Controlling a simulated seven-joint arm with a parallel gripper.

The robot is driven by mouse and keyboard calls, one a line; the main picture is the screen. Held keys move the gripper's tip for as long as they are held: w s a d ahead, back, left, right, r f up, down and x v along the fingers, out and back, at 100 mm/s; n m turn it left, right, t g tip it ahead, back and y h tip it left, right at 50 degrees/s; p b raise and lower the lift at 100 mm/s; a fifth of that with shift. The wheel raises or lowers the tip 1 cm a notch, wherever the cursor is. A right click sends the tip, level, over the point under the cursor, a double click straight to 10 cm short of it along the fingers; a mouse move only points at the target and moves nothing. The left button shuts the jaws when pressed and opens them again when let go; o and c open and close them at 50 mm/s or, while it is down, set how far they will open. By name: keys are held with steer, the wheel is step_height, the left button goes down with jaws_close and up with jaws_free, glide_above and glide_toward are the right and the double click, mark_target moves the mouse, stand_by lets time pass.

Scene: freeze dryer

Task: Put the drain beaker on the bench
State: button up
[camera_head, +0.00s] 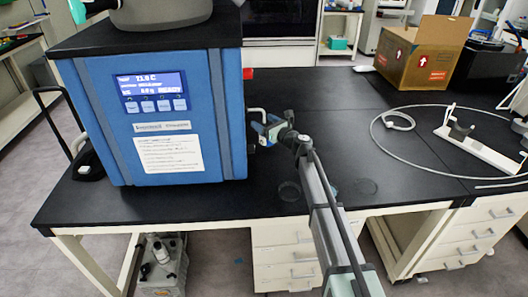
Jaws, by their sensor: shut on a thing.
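My gripper (268,131) is just right of the blue freeze dryer (205,95), above the black bench (330,150). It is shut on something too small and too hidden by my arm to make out. I cannot clearly tell a drain beaker from the fittings there. A pale bent pipe (257,113) comes out of the dryer's side close to the gripper.
A white stand (478,150) with a large loop of tubing (388,148) lies on the right of the bench. A cardboard box (423,55) and a black box (490,70) are at the back right. The bench middle behind my arm is free.

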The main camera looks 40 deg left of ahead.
steer(key=shift+s+a+r+n+g, duration=0.2)
steer(key=shift+r+n+g, duration=0.1)
steer(key=shift+r+g, duration=0.25)
steer(key=shift+s+a+r+n+g, duration=0.15)
steer(key=shift+s+r+n+g, duration=0.2)
steer(key=shift+r, duration=0.45)
steer(key=shift+s+a+r+n+g, duration=0.1)
steer(key=shift+a+r+n+g, duration=0.15)
steer(key=shift+r+g, duration=0.35)
steer(key=shift+f, duration=3.85)
steer(key=shift+f, duration=0.2)
steer(key=o, duration=0.9)
steer(key=shift+o, duration=0.2)
steer(key=shift+r, duration=0.15)
steer(key=shift+d, duration=0.4)
steer(key=d, duration=1.1)
steer(key=shift+d, duration=0.2)
